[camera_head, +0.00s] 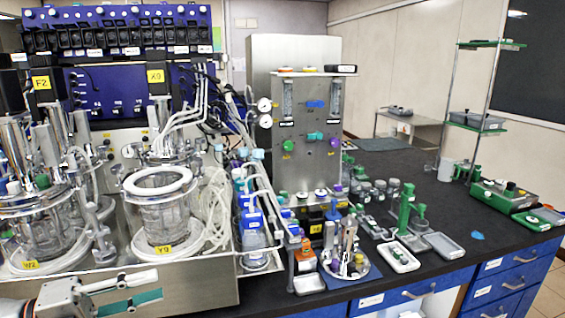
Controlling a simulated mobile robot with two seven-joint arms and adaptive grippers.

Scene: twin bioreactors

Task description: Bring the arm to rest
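My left gripper (159,284) reaches in from the left at the bottom left corner, in front of the steel tray of the bioreactors. Its two fingers look spread apart, with nothing seen between them. My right gripper is not in this view. The left glass bioreactor (38,238) carries a yellow label and stands at the left edge. The second glass bioreactor (160,218), with a white ring on top and a yellow label, stands right of it in the same steel tray (190,293).
A blue control rack (120,95) stands behind the vessels. A steel gas panel (310,130) stands mid-bench. A round stand of tools (345,265) and a green stand (405,215) are near the front edge.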

